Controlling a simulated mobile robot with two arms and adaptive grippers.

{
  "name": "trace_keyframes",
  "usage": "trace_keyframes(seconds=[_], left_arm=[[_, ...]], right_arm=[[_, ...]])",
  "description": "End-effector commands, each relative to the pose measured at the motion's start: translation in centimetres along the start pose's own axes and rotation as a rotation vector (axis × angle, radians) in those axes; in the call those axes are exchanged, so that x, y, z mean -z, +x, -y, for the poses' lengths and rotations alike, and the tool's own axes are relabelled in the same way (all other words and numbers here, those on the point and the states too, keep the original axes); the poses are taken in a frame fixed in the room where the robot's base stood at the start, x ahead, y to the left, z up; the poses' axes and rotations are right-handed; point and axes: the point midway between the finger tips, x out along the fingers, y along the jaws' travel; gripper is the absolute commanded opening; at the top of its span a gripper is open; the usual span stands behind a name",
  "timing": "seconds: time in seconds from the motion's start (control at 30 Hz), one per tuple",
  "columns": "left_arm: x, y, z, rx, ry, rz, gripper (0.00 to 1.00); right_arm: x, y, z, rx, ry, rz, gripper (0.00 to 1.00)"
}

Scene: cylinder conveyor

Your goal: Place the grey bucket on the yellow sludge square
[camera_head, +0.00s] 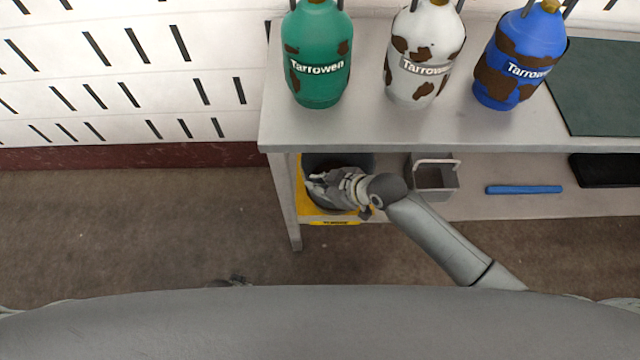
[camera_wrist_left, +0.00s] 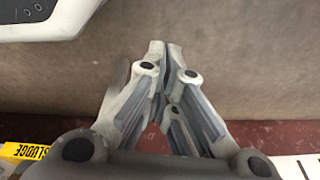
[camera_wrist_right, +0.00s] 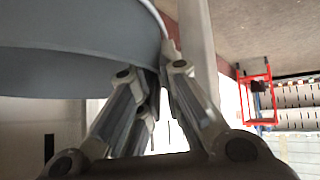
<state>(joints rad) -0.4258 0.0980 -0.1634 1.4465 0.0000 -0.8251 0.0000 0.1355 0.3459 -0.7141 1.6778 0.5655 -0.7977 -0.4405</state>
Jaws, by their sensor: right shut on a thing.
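The grey bucket (camera_head: 345,160) is at the left end of the lower shelf, partly hidden by my right gripper and the tabletop. The yellow sludge square (camera_head: 304,205) shows around the bucket's left and front sides, with a label strip along its front edge. Whether the bucket rests on it or hangs just above is unclear. My right gripper (camera_head: 318,184) is shut on the bucket; the right wrist view shows the fingers (camera_wrist_right: 160,75) at the rim of its grey wall (camera_wrist_right: 75,65). My left gripper (camera_wrist_left: 158,50) is shut and empty above the floor.
Green (camera_head: 318,85), white (camera_head: 408,90) and blue (camera_head: 495,95) cylinders stand on the tabletop (camera_head: 380,130) above. On the lower shelf, a small grey container (camera_head: 435,178), a blue bar (camera_head: 524,189) and a black item (camera_head: 607,170) lie to the right.

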Motion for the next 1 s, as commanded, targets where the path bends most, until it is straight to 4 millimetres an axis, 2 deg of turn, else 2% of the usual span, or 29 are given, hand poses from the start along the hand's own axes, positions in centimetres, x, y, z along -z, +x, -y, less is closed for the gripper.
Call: trace_keyframes(seconds=[0.13, 0.2, 0.33, 0.73, 1.0], left_arm=[[0.2, -0.1, 0.0, 0.000, 0.000, -0.003, 0.00], [0.4, -0.2, 0.0, 0.000, 0.000, -0.006, 0.00], [0.4, -0.2, 0.0, 0.001, 0.000, -0.006, 0.00], [0.3, -0.3, 0.0, 0.001, 0.000, -0.006, 0.00], [-2.4, 1.7, -0.2, -0.003, 0.005, 0.018, 0.00]], right_arm=[[-0.1, 0.1, 0.0, -0.001, -0.001, -0.002, 0.00], [-0.2, 0.1, 0.0, 0.000, 0.000, 0.000, 0.13], [-0.2, 0.1, 0.0, 0.000, 0.000, 0.001, 0.28], [0.1, -0.2, 0.0, 0.000, 0.000, 0.000, 0.28], [0.1, -3.6, 0.0, 0.000, -0.001, 0.001, 0.28]])
